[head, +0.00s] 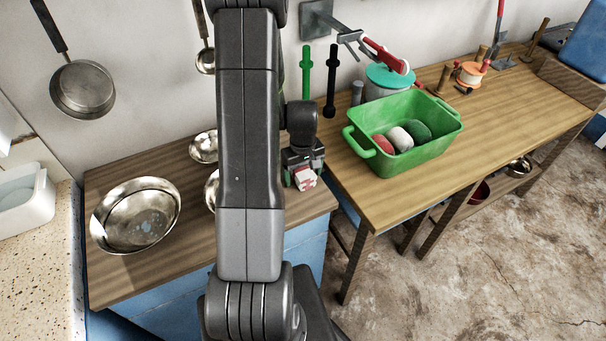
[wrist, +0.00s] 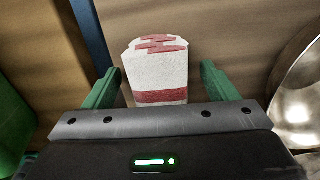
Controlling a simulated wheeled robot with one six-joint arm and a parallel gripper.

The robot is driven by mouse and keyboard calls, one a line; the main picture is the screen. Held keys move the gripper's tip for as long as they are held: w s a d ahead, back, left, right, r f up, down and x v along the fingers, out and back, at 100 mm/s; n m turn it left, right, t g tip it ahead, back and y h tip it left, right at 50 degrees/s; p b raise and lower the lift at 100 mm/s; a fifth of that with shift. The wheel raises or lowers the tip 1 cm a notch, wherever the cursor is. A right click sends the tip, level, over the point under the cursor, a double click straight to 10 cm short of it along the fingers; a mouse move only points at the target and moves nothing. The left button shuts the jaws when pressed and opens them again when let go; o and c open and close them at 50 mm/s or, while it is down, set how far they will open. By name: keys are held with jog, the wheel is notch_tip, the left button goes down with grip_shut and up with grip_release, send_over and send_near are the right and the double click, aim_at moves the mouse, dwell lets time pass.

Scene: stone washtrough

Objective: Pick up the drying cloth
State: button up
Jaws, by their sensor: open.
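The drying cloth, a white folded or rolled bundle with red stripes, shows in the head view (head: 306,181) at the right end of the wooden counter. In the wrist view the cloth (wrist: 160,75) lies between the two green fingers, with a gap on each side. My gripper (head: 303,170) is open over the cloth and points down at it; it also shows in the wrist view (wrist: 160,80). The near end of the cloth is hidden behind the gripper body. I cannot tell how far down the fingers reach beside it.
Metal bowls (head: 137,216) stand on the counter (head: 150,275) to the left, one partly behind my arm. A green tub (head: 437,133) with rolled cloths stands on the workbench (head: 375,200) to the right. A gap separates counter and bench. Pans hang on the wall.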

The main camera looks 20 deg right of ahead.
aim_at(303, 170)
jog(key=shift+c, duration=0.2)
jog(key=c, duration=1)
notch_tip(303, 170, up, 10)
jog(key=shift+b, duration=0.55)
